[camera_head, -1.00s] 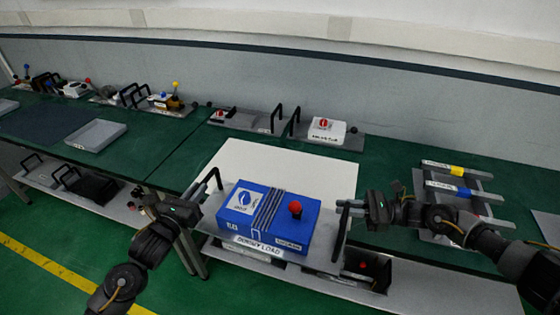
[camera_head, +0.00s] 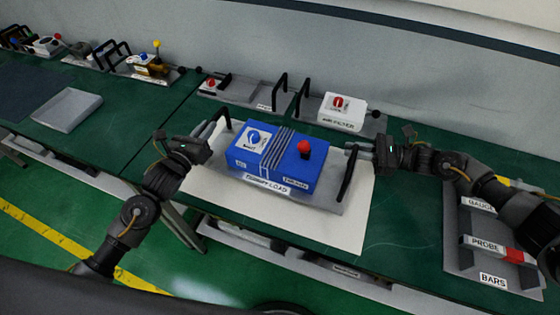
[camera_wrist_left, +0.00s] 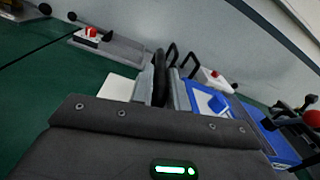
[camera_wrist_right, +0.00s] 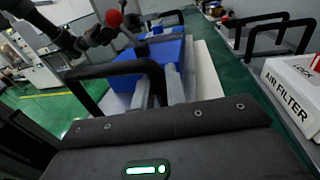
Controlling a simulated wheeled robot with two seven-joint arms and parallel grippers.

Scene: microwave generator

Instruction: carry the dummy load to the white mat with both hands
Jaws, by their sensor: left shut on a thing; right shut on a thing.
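The dummy load is a blue box (camera_head: 275,160) with a red knob on a grey tray (camera_head: 325,200) that has a black handle at each end. In the head view it is over the white mat (camera_head: 345,235), whose front and side edges show around it; I cannot tell whether the tray touches the mat. My left gripper (camera_head: 207,140) is shut on the left handle (camera_head: 221,118). My right gripper (camera_head: 362,148) is shut on the right handle (camera_head: 347,175). The blue box also shows in the left wrist view (camera_wrist_left: 212,102) and the right wrist view (camera_wrist_right: 165,52).
The air filter (camera_head: 341,112) on its handled tray stands close behind the load. Another handled tray (camera_head: 262,95) is behind left. A rack with labelled bars (camera_head: 490,250) lies at the right. Green table is bare between mat and rack.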

